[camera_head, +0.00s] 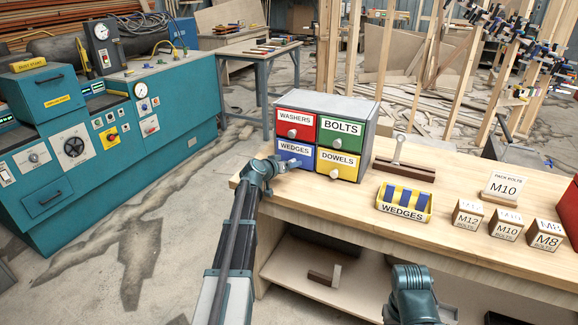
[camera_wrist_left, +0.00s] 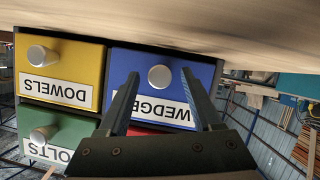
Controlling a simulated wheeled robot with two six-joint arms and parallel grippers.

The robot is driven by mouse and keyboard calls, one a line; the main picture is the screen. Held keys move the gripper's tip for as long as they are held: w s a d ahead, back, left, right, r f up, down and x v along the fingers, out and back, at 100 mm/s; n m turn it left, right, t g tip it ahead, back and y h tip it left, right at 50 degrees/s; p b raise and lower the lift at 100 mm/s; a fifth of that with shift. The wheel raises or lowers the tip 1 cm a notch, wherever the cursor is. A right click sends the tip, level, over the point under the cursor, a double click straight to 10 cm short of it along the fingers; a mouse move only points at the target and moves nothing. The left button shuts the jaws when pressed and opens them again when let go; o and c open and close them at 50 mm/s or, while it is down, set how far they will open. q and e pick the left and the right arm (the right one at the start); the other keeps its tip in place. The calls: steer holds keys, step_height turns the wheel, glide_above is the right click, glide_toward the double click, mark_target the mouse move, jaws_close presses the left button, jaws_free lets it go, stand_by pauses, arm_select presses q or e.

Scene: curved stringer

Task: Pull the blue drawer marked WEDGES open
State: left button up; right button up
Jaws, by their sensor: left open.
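The blue drawer (camera_head: 298,152) marked WEDGES is at the lower left of a small grey drawer cabinet (camera_head: 366,127) on the bench; its front looks level with its neighbours. In the left wrist view, which is upside down, the blue drawer front (camera_wrist_left: 206,72) shows a round grey knob (camera_wrist_left: 160,77). My left gripper (camera_head: 293,163) is open in front of the drawer. In the wrist view its fingertips (camera_wrist_left: 160,73) appear on either side of the knob; I cannot tell whether they touch it. Part of my right arm shows at the bottom of the head view, without its fingers.
Red WASHERS (camera_head: 294,122), green BOLTS (camera_head: 339,139) and yellow DOWELS (camera_head: 338,165) drawers adjoin the blue one. A yellow WEDGES bin (camera_head: 404,202) and labelled bolt blocks (camera_head: 506,224) stand to the right on the wooden bench (camera_head: 330,205). A teal machine (camera_head: 100,130) stands left.

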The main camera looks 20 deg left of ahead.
arm_select(q)
jaws_close()
stand_by(1.4)
